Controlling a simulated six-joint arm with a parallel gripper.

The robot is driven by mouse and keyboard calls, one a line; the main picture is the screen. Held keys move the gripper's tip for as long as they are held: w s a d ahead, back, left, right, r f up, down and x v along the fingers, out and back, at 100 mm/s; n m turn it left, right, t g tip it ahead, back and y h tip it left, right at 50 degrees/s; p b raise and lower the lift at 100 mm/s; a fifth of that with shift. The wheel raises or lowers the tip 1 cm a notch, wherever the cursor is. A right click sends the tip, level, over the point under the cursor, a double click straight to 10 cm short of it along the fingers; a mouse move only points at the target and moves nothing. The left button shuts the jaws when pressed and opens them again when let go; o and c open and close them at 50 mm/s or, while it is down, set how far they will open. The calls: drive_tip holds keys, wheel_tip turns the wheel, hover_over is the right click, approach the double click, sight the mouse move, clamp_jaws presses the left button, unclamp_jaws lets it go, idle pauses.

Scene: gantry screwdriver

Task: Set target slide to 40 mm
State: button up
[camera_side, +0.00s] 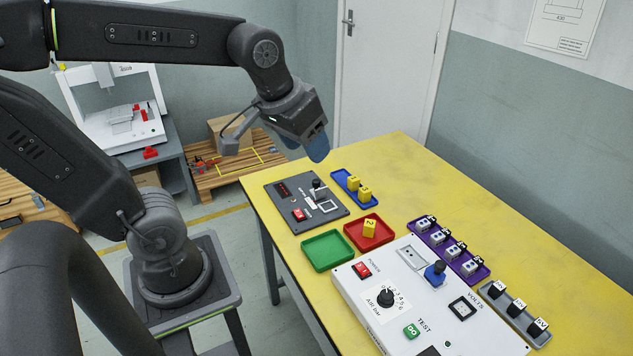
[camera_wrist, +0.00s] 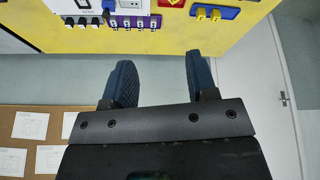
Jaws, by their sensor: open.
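A dark grey control panel (camera_side: 275,206) lies at the table's far left corner. It carries a dark display with red marks (camera_side: 282,190), a black knob or lever (camera_side: 317,187), a red switch (camera_side: 299,215) and a white-framed area. I cannot tell which part is the target slide, and no millimetre scale is readable. My gripper (camera_side: 318,155) is above and behind this panel, apart from it. In the wrist view my gripper (camera_wrist: 162,76) shows two blue padded fingers spread apart with nothing between them.
A white panel (camera_side: 455,335) with a blue-topped lever (camera_side: 435,273) and a dial (camera_side: 386,297) fills the front. Green (camera_side: 328,250), red (camera_side: 353,236), blue (camera_side: 338,177) and purple (camera_side: 482,272) trays stand around it. The yellow table (camera_side: 410,170) is clear at the back.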

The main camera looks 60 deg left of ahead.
drive_tip(key=w+a+f+n+g, duration=0.2)
drive_tip(key=w+a+n, duration=0.3)
drive_tip(key=w+a, duration=0.35)
drive_tip(key=n+g, duration=0.3)
drive_tip(key=n, duration=0.7)
hover_over(316, 181)
wheel_tip(316, 181, down, 17)
wheel_tip(316, 181, down, 13)
drive_tip(key=shift+w+f, duration=0.1)
drive_tip(key=shift+c, duration=0.5)
clamp_jaws()
